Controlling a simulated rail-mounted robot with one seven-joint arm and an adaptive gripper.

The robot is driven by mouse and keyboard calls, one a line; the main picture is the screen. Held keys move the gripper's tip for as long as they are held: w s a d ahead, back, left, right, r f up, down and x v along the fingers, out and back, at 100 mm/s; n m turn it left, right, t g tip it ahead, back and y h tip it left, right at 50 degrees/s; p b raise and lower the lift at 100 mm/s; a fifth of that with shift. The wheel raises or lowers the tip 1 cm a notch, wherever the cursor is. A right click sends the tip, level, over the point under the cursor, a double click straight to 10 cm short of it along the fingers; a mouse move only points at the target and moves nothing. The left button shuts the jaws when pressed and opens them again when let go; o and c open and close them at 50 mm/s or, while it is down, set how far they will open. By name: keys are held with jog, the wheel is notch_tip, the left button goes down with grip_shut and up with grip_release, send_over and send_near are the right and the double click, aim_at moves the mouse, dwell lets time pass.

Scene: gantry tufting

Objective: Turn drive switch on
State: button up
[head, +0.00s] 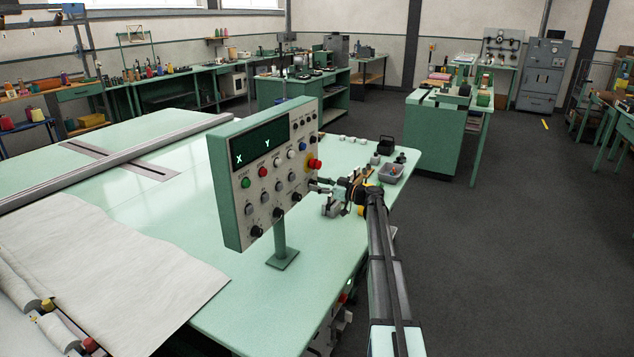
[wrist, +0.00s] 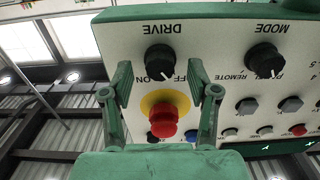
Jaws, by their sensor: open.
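The drive switch (wrist: 159,58) is a black rotary knob under an upside-down DRIVE label in the wrist view. My gripper (wrist: 160,93) is open, with one finger on each side of the knob's area, and nothing is between the fingertips. I cannot tell whether they touch the panel. In the head view my gripper (head: 321,187) is at the lower right edge of the green control panel (head: 231,205), and the switch is hard to make out there.
A red mushroom button (wrist: 163,121) on a yellow ring sits close to the drive switch, between my fingers in the wrist view. The black mode knob (wrist: 265,60) is beside it.

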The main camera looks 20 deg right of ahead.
jog(key=shift+w+a, duration=0.25)
jog(key=shift+w, duration=0.05)
grip_shut()
jog(key=shift+f+b, duration=0.1)
jog(key=shift+b, duration=0.35)
jog(key=shift+w+d+m+b, duration=0.1)
jog(key=shift+d+m+b, duration=0.05)
jog(key=shift+m+b, duration=5.75)
jog(key=shift+m+p, duration=1)
jog(key=shift+m, duration=0.2)
